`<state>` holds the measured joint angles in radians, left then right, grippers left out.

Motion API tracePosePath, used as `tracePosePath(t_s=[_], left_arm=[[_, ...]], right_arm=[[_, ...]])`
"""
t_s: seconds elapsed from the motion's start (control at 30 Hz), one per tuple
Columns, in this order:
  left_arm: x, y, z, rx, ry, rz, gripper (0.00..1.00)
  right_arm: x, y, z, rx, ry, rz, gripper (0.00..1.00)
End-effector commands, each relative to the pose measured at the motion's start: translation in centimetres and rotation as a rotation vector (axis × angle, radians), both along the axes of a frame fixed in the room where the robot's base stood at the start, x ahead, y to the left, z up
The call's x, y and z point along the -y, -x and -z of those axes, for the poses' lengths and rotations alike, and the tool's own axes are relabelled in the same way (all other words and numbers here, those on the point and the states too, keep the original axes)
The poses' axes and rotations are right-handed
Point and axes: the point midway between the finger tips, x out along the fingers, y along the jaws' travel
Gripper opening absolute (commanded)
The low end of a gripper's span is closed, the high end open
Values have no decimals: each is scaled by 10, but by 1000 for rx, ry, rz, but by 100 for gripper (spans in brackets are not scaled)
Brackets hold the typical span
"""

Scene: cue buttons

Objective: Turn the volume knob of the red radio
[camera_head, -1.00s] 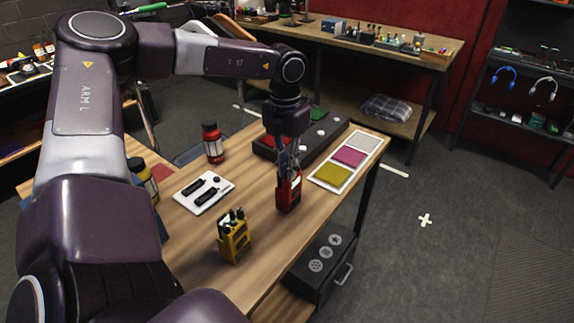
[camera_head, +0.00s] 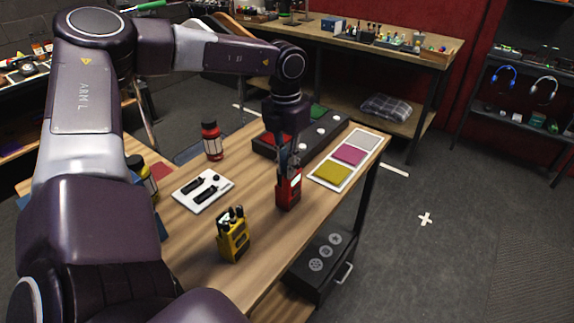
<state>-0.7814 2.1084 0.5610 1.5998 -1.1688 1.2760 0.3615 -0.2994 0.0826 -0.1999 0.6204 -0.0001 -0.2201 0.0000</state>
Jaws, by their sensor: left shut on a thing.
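The red radio (camera_head: 287,194) stands upright on the wooden table, right of the middle. My left gripper (camera_head: 288,172) points down from above onto the radio's top and is shut there. The volume knob is hidden between the fingers, too small to make out. My right gripper does not show.
A yellow radio (camera_head: 233,238) stands nearer on the table. A white board with black parts (camera_head: 203,190) and a red bottle (camera_head: 212,142) are to the left. A dark button box (camera_head: 265,146) and a tray of coloured pads (camera_head: 332,173) lie behind and right.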

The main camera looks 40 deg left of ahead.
Motion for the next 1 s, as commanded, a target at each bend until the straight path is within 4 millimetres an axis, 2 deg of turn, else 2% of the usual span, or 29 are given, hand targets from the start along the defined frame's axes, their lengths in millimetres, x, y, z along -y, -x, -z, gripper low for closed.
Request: tracePosePath(t_s=[0.37,0.4,0.57,0.87,1.0], left_arm=[[0,0,-1,1,0,0,0],[0,0,-1,1,0,0,12],[0,0,0,1,0,0,29],[0,0,-2,1,0,0,29],[-1,-1,-14,3,-1,0,29]], right_arm=[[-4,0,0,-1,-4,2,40],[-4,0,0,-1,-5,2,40],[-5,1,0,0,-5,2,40],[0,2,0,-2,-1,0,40],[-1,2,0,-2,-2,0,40]])
